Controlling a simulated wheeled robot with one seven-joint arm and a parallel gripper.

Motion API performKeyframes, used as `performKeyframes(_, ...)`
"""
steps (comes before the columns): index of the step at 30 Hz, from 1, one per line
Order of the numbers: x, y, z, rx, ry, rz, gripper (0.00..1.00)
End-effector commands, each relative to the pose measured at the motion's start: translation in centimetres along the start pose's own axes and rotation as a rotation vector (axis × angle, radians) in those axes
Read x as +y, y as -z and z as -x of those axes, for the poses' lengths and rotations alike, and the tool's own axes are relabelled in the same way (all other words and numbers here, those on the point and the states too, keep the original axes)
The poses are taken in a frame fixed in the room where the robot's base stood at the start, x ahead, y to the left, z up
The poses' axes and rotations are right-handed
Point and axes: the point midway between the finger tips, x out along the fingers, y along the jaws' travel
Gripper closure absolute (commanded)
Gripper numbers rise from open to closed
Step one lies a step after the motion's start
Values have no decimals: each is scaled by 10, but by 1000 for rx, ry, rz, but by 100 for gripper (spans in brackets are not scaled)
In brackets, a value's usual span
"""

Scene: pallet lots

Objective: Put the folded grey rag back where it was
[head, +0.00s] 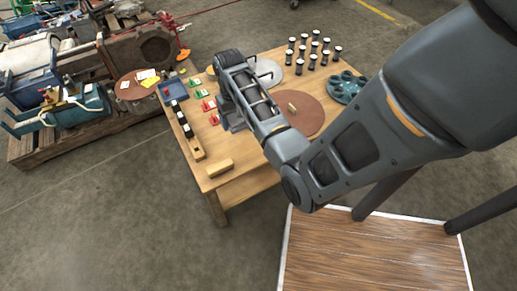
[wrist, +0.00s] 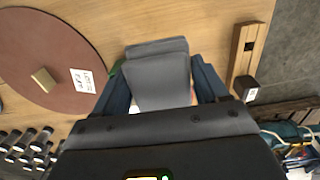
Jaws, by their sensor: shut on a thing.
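The folded grey rag (wrist: 157,78) is between the fingers of my gripper (wrist: 160,88) in the wrist view. The gripper is shut on it, and the rag's folded layers stick out past the fingertips. The rag is over the wooden table (head: 243,192), beside the brown round mat (wrist: 38,40); I cannot tell how high it is above the top. In the head view my arm reaches over the table and hides most of the gripper and rag. A bit of white shows beside the rag in the wrist view.
The brown mat (head: 312,122) bears a small wooden block (head: 292,107). Several black cylinders (head: 312,57) stand at the back, near a teal holder (head: 345,86).

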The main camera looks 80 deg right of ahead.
Motion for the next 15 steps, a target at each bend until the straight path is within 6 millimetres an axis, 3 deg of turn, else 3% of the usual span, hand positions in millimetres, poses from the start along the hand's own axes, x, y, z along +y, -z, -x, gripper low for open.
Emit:
performKeyframes(9,33,-58,-41,-2,-1,-1,55)
performKeyframes(15,43,-74,-52,2,0,1,55)
